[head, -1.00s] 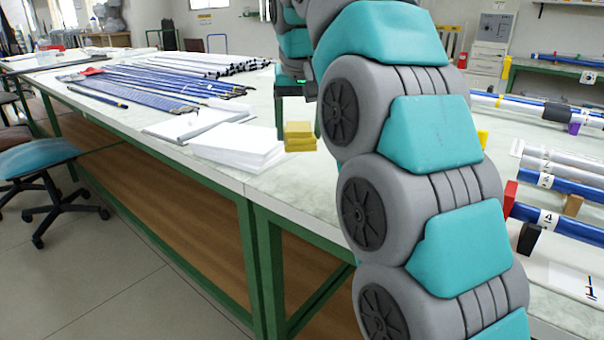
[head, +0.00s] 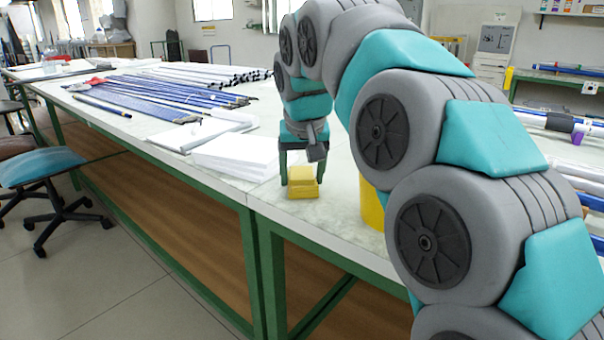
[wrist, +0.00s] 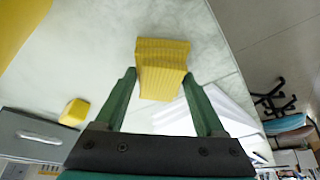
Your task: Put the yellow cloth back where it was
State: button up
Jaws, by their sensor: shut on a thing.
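The yellow cloth (head: 303,183) is a small folded, layered stack. In the head view it shows near the front edge of the table, just right of the white slabs. My gripper (head: 302,166) points down over it, one finger on each side. In the wrist view the cloth (wrist: 162,68) sits between the two green fingers of my gripper (wrist: 158,76), which is shut on it. I cannot tell whether its underside touches the table.
White slabs (head: 235,157) lie left of the cloth, with blue rods (head: 165,98) farther back. A yellow container (head: 372,205) stands right of the cloth, partly behind my arm. A small yellow object (wrist: 75,112) shows in the wrist view. Bare tabletop (head: 335,205) lies between cloth and container.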

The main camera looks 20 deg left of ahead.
jog(key=shift+f, duration=0.15)
jog(key=o, duration=1.3)
jog(key=p+v, duration=0.1)
jog(key=v, duration=1.1)
jog(key=shift+s+p, duration=0.1)
jog(key=shift+p, duration=0.2)
